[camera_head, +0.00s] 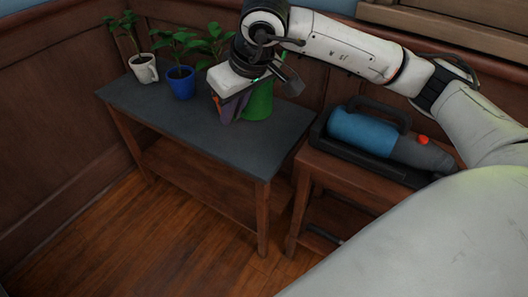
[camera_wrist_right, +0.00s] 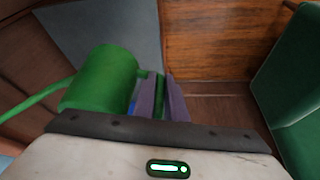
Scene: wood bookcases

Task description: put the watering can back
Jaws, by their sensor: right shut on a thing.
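The green watering can (camera_head: 259,101) is at the right part of the dark-topped table (camera_head: 190,121), partly behind my right gripper. My right gripper (camera_head: 229,108) is shut on it. In the right wrist view, the can's round green body (camera_wrist_right: 100,78) lies left of the two purple-grey fingers (camera_wrist_right: 161,98), with a strip of green between them. Its thin spout reaches to the left edge there. I cannot tell whether the can's base touches the tabletop. My left gripper is not in view.
A plant in a white mug (camera_head: 145,70) and one in a blue pot (camera_head: 181,82) stand on the table's left part. Another plant (camera_head: 212,45) is partly hidden by my gripper. A blue-grey handheld vacuum (camera_head: 365,134) lies on the wooden stand at right. The table's front is clear.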

